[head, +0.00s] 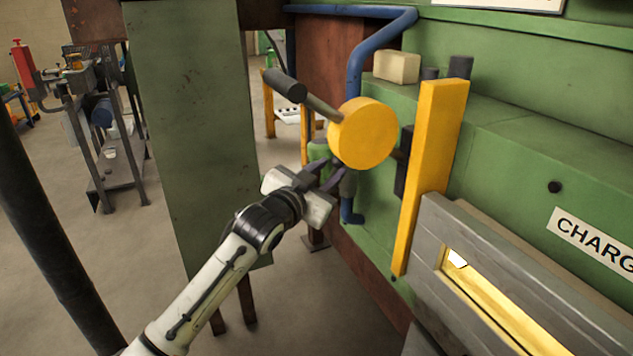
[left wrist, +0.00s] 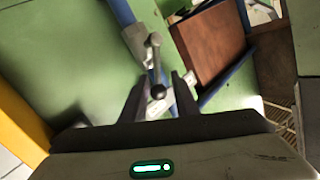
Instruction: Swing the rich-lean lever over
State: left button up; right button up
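In the left wrist view, a small grey lever with a dark ball knob (left wrist: 158,91) stands out from a grey fitting (left wrist: 135,40) on a blue pipe. This looks like the rich-lean lever. My left gripper (left wrist: 157,98) is open, with one finger on each side of the knob; I cannot tell whether either touches it. In the head view, my left gripper (head: 332,174) reaches in beside the blue pipe (head: 357,70), just below a yellow disc (head: 362,133). The disc hides the lever there. My right gripper is not in view.
A grey rod with a dark grip (head: 285,86) sticks out from the yellow disc, close above my left gripper. A yellow upright bar (head: 430,175) and the grey furnace door frame (head: 500,290) stand to the right. A green panel (head: 190,130) stands left of my gripper.

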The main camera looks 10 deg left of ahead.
pick_arm(q)
jog(key=v, duration=0.6)
jog(key=shift+s+r, duration=0.2)
jog(key=shift+s, duration=0.25)
jog(key=shift+a, duration=0.1)
